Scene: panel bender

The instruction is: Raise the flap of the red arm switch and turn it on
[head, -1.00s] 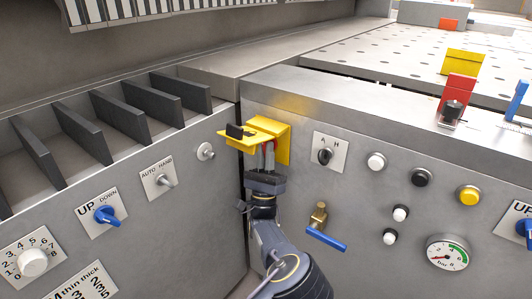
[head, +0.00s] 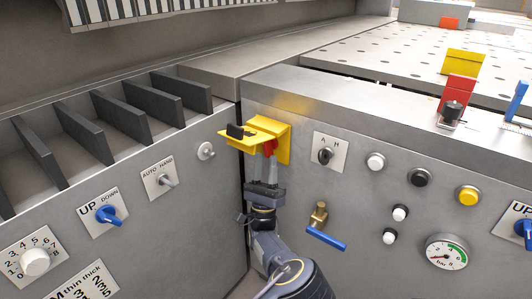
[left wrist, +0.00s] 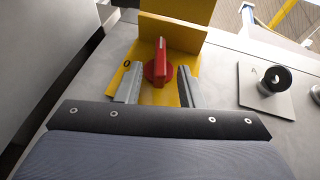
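The red arm switch (left wrist: 158,66) is a red rotary knob on a yellow plate (left wrist: 185,64), with a "0" mark to its left in the left wrist view. The yellow flap (head: 246,138) stands raised, sticking out above the knob, with a black piece on it. In the head view the knob (head: 268,147) shows under the flap, partly behind my fingers. My left gripper (left wrist: 157,90) is open, its two fingers apart on either side of the knob and just short of it or at its lower edge; contact cannot be told. My right gripper is out of view.
An A/H selector (head: 325,156) is right of the yellow plate. A brass valve with a blue handle (head: 326,238) sits below it. A grey side panel (head: 170,240) stands close on the left, with a small metal knob (head: 206,151).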

